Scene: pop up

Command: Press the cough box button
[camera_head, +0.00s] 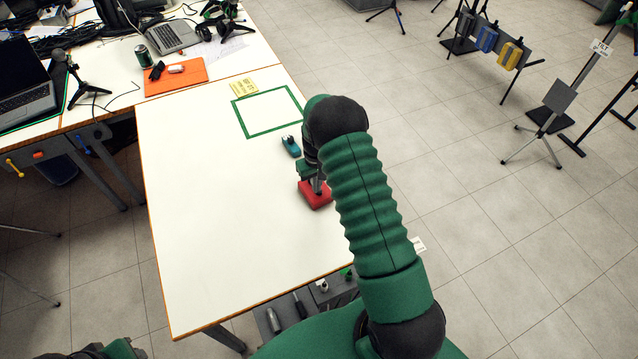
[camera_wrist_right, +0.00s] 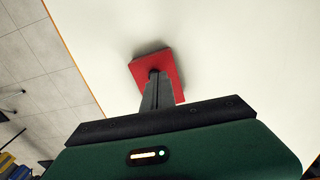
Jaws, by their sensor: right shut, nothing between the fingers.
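The red box (camera_head: 315,196) sits on the white table near its right edge. I take it to be the cough box. My right gripper (camera_head: 318,187) points down over the middle of its top, with fingers closed together. In the right wrist view, the red box (camera_wrist_right: 174,67) lies under the fingertips (camera_wrist_right: 154,76), which overlap its middle and appear to touch it. The button is hidden behind the fingers, so I cannot tell whether it is pressed. My left gripper is not in view.
The white table (camera_head: 210,200) is mostly bare. A small teal object (camera_head: 291,146) lies just beyond the red box, near a green taped square (camera_head: 236,117). An orange mat (camera_head: 190,83), a can (camera_head: 144,56) and laptops stand at the back left.

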